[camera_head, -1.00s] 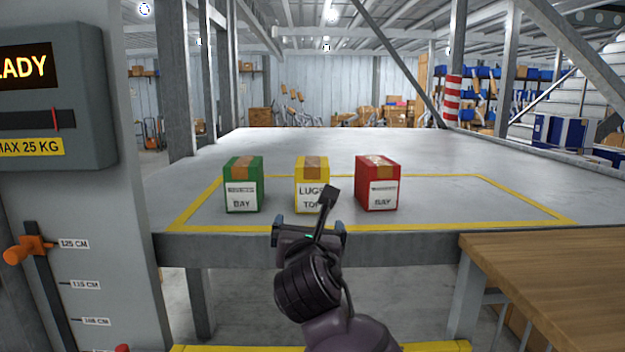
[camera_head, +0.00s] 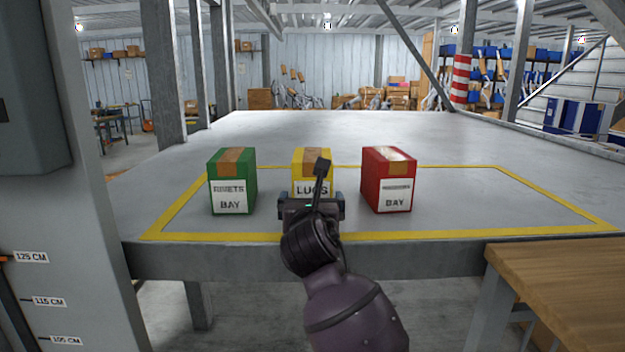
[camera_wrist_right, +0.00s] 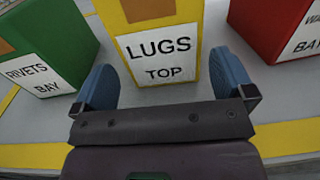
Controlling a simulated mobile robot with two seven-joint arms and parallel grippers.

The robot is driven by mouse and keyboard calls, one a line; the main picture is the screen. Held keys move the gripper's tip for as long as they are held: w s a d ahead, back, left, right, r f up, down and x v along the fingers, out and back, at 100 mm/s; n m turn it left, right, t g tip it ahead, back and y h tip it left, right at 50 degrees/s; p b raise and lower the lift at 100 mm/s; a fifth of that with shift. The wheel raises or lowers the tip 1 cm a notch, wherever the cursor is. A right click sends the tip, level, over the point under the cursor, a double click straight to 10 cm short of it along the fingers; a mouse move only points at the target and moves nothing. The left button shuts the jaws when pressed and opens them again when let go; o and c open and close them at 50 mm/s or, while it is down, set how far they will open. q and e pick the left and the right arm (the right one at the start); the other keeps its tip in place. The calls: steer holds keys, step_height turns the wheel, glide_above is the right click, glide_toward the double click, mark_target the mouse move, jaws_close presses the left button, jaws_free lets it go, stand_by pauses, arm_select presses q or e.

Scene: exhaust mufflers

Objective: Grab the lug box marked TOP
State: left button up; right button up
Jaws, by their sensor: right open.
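The yellow lug box (camera_head: 312,170) stands upright in the middle of a row of three on the grey platform. In the right wrist view its label reads LUGS TOP (camera_wrist_right: 160,60). My right gripper (camera_head: 311,200) is in front of this box and hides the lower part of its label in the head view. In the right wrist view the blue fingers of the right gripper (camera_wrist_right: 168,84) are open and apart, with the lower front of the yellow box between or just beyond their tips. Nothing is held. My left gripper does not show.
A green box (camera_head: 232,180) marked RIVETS BAY stands to the left, and a red box (camera_head: 388,180) marked BAY to the right. A yellow line (camera_head: 500,234) borders their area. The platform (camera_head: 330,135) behind is clear. A wooden table (camera_head: 570,280) is at front right, a grey post at left.

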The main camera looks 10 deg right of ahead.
mark_target(312, 194)
steer(key=shift+p+x, duration=0.55)
steer(key=shift+x, duration=2.1)
steer(key=shift+d, duration=0.1)
steer(key=c, duration=1.1)
steer(key=shift+r, duration=0.1)
